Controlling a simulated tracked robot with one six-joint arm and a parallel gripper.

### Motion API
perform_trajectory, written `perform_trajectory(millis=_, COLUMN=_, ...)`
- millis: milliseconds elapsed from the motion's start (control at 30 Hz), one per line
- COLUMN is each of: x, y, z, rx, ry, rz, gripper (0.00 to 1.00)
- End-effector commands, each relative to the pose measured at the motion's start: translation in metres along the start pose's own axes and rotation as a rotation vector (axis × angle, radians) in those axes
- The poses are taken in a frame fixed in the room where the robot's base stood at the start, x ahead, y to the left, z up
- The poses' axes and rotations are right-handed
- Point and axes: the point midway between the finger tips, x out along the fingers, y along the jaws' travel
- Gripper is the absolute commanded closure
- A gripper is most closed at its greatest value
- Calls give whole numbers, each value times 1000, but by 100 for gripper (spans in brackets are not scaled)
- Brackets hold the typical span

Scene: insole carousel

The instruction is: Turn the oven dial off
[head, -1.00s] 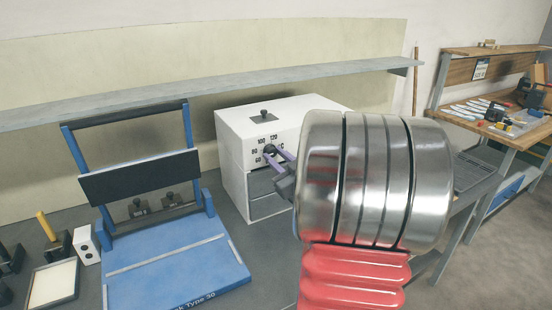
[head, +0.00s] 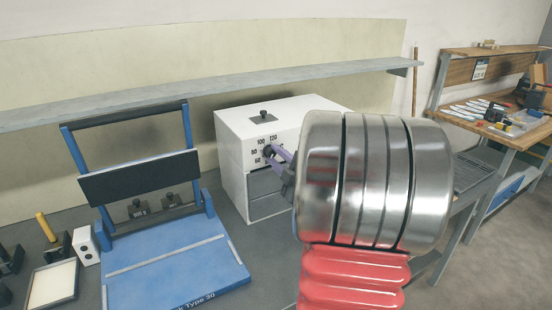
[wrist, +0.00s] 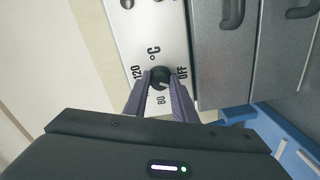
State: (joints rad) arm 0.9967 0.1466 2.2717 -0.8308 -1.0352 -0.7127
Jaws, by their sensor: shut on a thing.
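The oven (head: 232,131) is a white box with grey drawer fronts, standing on the bench at the centre of the head view. Its black dial (wrist: 160,77) sits on the white front panel, with 120, °C, OFF and 80 printed around it in the wrist view. The dial also shows in the head view (head: 268,150), partly covered by my fingers. My gripper (wrist: 160,84) has its two purple fingers shut on the dial, one on each side; it also shows in the head view (head: 277,156). I cannot clearly tell which mark the dial points at.
A blue press frame (head: 170,270) stands left of the oven. A grey shelf (head: 210,94) runs above the bench. A small black-handled weight (head: 263,116) sits on top of the oven. My arm hides the oven's right side.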

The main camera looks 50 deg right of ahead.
Motion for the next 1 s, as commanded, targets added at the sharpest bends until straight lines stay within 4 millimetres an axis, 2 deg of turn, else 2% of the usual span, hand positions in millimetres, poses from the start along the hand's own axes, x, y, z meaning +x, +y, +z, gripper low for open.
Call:
perform_trajectory(millis=500, x=0, y=-3, z=-3, rx=-428, ry=8, rz=-6, gripper=98)
perform_trajectory(millis=700, x=0, y=-4, z=-3, rx=-508, ry=8, rz=-7, gripper=98)
perform_trajectory(millis=1000, x=0, y=-4, z=-2, rx=-538, ry=8, rz=-8, gripper=98)
